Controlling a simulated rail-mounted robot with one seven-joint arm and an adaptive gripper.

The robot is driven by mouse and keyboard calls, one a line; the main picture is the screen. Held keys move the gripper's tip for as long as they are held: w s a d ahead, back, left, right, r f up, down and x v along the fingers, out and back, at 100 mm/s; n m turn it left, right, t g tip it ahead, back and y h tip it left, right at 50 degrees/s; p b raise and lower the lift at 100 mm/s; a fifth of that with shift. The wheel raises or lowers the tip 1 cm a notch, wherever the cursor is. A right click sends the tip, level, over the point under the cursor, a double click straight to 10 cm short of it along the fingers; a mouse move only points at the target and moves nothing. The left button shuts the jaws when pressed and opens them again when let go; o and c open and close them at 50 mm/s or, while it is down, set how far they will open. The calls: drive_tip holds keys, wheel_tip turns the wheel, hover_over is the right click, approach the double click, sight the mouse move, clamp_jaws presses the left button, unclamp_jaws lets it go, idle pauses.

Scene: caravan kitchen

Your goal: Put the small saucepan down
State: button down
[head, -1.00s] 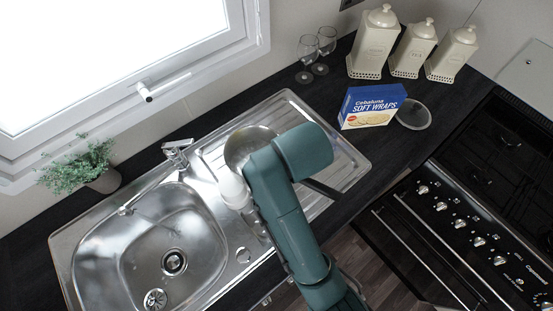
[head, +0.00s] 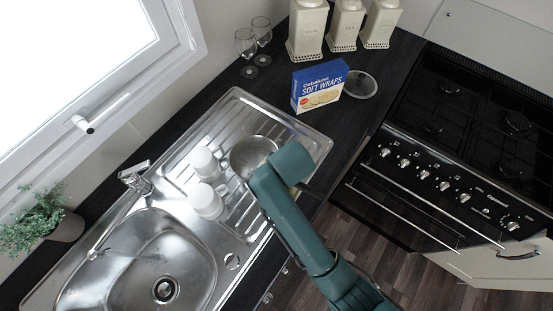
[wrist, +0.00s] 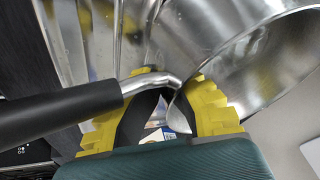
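The small saucepan (head: 252,153) is a shiny metal pan over the ribbed drainer of the sink unit (head: 232,100), right of the white mugs. I cannot tell whether its base touches the drainer. In the wrist view, its black handle (wrist: 60,112) runs in from the left to a metal neck, and the pan body (wrist: 255,60) is at upper right. My gripper (wrist: 172,82) has yellow fingers on both sides of the neck, closed in on it near the rim. In the head view, my arm's end hides the fingers and most of the handle.
The sink bowl (head: 150,262) is at lower left. A Soft Wraps box (head: 320,86), a glass dish (head: 360,85), wine glasses (head: 247,45) and canisters (head: 343,25) stand behind. Some drainer at the pan's right is clear.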

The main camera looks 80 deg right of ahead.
drive_tip(key=shift+w+d, duration=0.1)
drive_tip(key=shift+w, duration=0.05)
drive_tip(key=c, duration=1.7)
unclamp_jaws()
drive_tip(key=shift+f, duration=0.25)
drive_tip(key=o, duration=0.5)
drive_tip(key=shift+c, duration=0.2)
drive_tip(key=shift+r, duration=0.15)
drive_tip(key=v, duration=1.2)
drive_tip(key=shift+b, duration=0.35)
